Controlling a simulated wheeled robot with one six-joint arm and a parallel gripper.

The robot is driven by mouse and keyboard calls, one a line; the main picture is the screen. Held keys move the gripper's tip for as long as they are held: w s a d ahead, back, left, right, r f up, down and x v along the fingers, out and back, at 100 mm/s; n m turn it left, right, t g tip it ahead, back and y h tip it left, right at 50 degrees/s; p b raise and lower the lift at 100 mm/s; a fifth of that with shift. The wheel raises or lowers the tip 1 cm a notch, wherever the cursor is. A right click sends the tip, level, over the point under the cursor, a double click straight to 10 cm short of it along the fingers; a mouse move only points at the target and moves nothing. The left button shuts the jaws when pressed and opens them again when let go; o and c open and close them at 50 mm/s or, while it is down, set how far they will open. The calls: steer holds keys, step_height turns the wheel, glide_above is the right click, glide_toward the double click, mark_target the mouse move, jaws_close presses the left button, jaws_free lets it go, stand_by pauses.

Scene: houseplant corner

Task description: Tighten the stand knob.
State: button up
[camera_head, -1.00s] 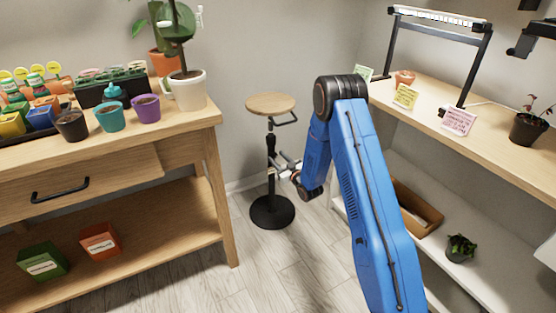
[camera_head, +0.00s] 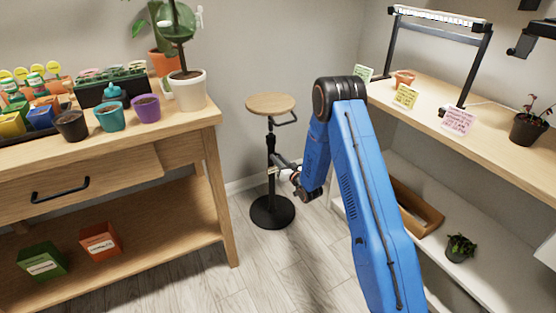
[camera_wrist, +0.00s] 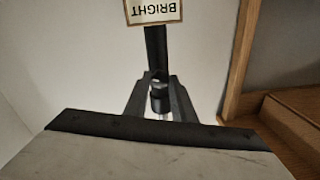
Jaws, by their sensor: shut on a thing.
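The stand has a round wooden top (camera_head: 270,104), a black post (camera_head: 270,145) and a round black base (camera_head: 272,212). It stands upright on the floor between bench and shelf. My gripper (camera_head: 277,163) reaches it from the right, at the post's middle. In the wrist view the two dark fingers (camera_wrist: 160,88) are shut on a small dark knob (camera_wrist: 158,98). The post (camera_wrist: 155,48) runs up behind it to a sign reading "BRIGHT" (camera_wrist: 153,10), upside down. In the head view the knob is too small and covered to make out.
A wooden bench (camera_head: 190,130) with pots stands at left, its leg close to the stand. At right is a shelf unit (camera_head: 490,150) with a lamp frame, cards and a plant (camera_head: 530,125). A wooden box (camera_head: 415,208) sits on its lower shelf. Floor in front is clear.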

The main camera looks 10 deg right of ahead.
steer(key=m+h, duration=0.1)
steer(key=m, duration=2.5)
steer(key=shift+s+a+f+m+t+h, duration=0.1)
steer(key=shift+m+t+h, duration=0.3)
steer(key=o, duration=1.1)
steer(key=shift+c, duration=0.2)
steer(key=shift+s, duration=0.1)
steer(key=v, duration=1.7)
